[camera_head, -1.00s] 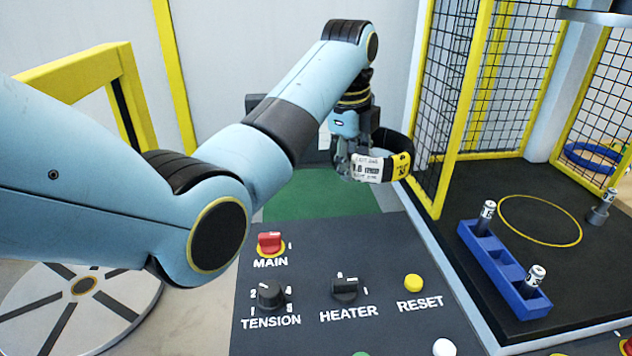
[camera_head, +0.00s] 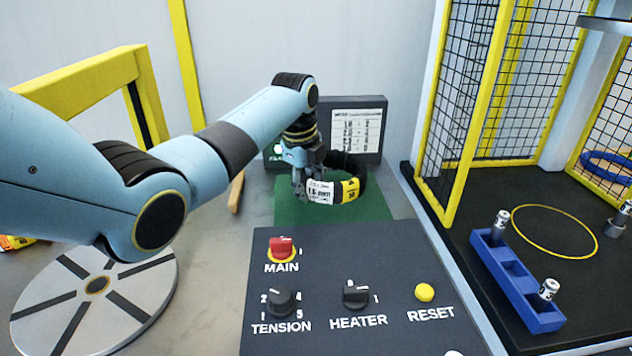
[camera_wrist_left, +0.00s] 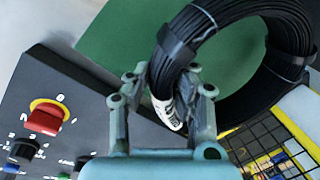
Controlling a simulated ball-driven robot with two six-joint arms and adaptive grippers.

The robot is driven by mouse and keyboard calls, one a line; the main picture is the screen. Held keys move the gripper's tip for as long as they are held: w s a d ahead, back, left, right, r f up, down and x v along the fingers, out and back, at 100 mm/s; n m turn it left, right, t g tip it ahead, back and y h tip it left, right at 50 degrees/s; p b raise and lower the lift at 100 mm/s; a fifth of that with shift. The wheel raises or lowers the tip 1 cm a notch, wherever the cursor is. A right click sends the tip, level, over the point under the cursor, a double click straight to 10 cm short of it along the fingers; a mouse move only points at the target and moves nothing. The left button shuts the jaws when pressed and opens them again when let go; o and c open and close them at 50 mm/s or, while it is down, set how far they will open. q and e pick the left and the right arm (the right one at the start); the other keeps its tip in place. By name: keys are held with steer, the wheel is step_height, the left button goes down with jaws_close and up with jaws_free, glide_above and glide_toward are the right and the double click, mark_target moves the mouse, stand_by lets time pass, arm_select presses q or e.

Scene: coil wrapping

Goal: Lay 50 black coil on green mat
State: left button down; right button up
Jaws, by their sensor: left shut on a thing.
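My left gripper (camera_head: 302,182) is shut on the black coil (camera_head: 358,168), holding its near left side where a white label and a yellow-and-black tag show. In the left wrist view, the gripper (camera_wrist_left: 168,92) has its fingers on either side of the coil's strand (camera_wrist_left: 290,28), over a white label. The coil is tilted and over the green mat (camera_head: 376,208), which also shows in the wrist view (camera_wrist_left: 118,36). I cannot tell whether the coil touches the mat. My right gripper is not in view.
A dark control panel (camera_head: 350,258) with knobs and buttons lies in front of the mat. A dark board with a white chart (camera_head: 357,132) stands behind it. At right, a yellow-framed mesh guard (camera_head: 468,95) borders a black surface with a blue rack (camera_head: 515,282).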

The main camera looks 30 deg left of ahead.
arm_select(q)
steer(key=shift+w+f, duration=0.1)
steer(key=shift+f, duration=1.4)
steer(key=c, duration=1.6)
jaws_free()
steer(key=shift+f, duration=0.15)
steer(key=o, duration=0.4)
steer(key=shift+d, duration=0.1)
steer(key=shift+o, duration=0.2)
step_height(320, 180, up, 12)
steer(key=s, duration=0.2)
steer(key=shift+s+p, duration=0.15)
steer(key=shift+p, duration=0.15)
